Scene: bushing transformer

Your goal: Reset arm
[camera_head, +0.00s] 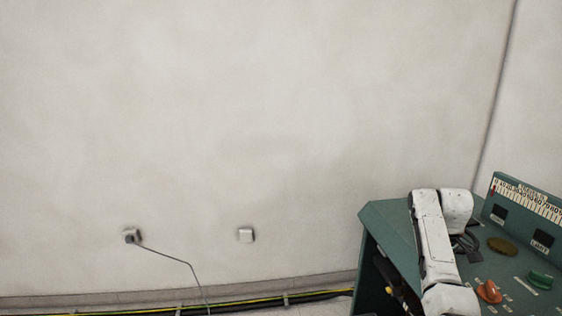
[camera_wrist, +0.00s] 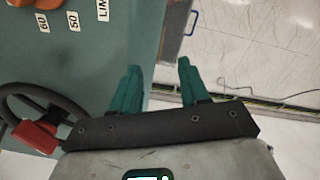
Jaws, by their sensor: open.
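My gripper (camera_wrist: 159,88) shows in the wrist view with its two green fingers spread apart and nothing between them. It hangs over the edge of a teal control console, with the floor beyond on the right. In the head view my white arm reaches over the teal console (camera_head: 393,226) at the lower right. The gripper's fingers cannot be made out clearly in the head view.
The console carries an orange knob (camera_head: 489,291), a green knob (camera_head: 541,280), a brown knob (camera_head: 502,245) and a scale panel (camera_head: 528,199). A wall socket (camera_head: 132,236) with a cable and a second box (camera_head: 246,235) are on the pale wall. Cables run along the wall's foot.

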